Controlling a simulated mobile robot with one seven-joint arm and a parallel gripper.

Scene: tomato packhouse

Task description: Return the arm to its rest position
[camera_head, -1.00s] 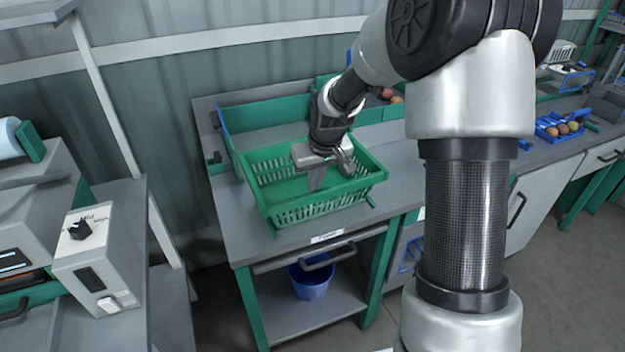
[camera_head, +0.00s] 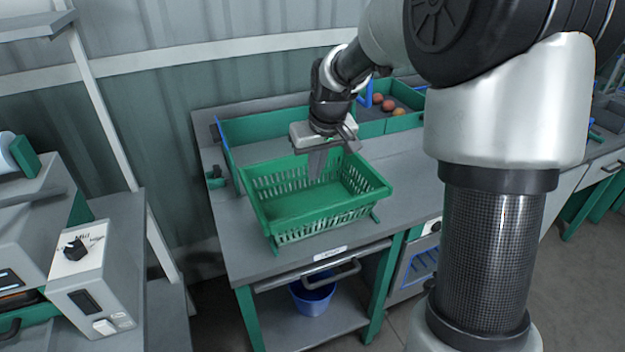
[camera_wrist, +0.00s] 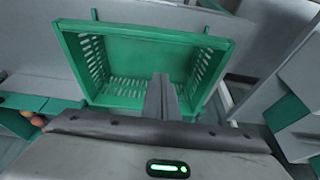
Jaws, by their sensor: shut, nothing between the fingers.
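My gripper (camera_head: 318,165) points down over the back part of a green slatted crate (camera_head: 325,213) on the grey workbench. Its fingers are together with nothing between them. In the head view the fingertips overlap the crate's back side; how far above the crate they are is hard to tell. In the wrist view the shut fingers (camera_wrist: 162,97) show in front of the crate (camera_wrist: 228,62), which looks empty. My arm reaches in from the upper right, bent at the elbow.
A green divided tray (camera_head: 370,128) with several round reddish fruits stands behind the crate. A blue bucket (camera_head: 312,300) sits on the shelf below. A machine with a dial (camera_head: 85,250) stands at the left. The bench (camera_head: 228,235) is bare left and right of the crate.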

